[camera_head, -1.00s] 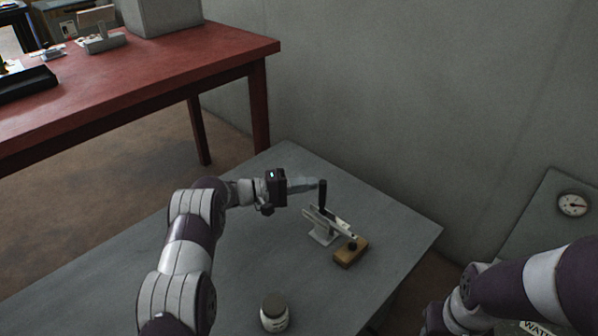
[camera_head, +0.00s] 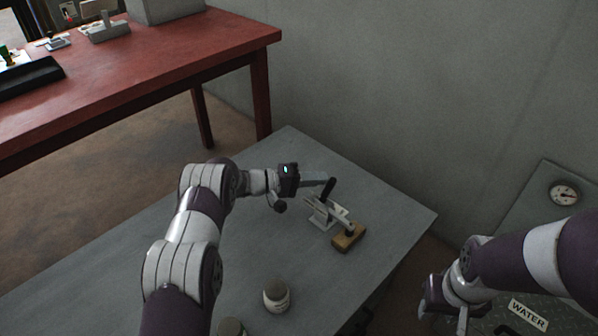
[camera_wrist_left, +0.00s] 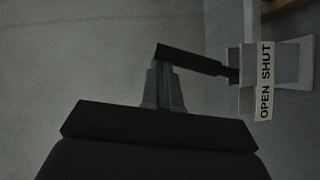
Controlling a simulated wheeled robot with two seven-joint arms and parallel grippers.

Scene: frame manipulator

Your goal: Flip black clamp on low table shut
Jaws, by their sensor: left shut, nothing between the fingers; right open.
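The clamp stands on the grey low table (camera_head: 262,262). It has a light metal body (camera_head: 322,215), a black handle (camera_head: 328,187) and an arm reaching over a wooden block (camera_head: 349,238). The handle is tilted to the right. My left gripper (camera_head: 330,182) is shut and empty, with its fingertips at the upper part of the handle. In the left wrist view the fingers (camera_wrist_left: 163,88) are together beside the black handle (camera_wrist_left: 192,60), and the clamp shows an "OPEN SHUT" label (camera_wrist_left: 265,82). My right gripper (camera_head: 448,312) is open, at the lower right, away from the clamp.
A small jar (camera_head: 276,296) stands near the front of the low table, with another jar top (camera_head: 231,327) beside it at the picture's bottom edge. A red table (camera_head: 215,45) is at the back left. A grey surface with a gauge (camera_head: 564,193) is at the right, by the wall.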

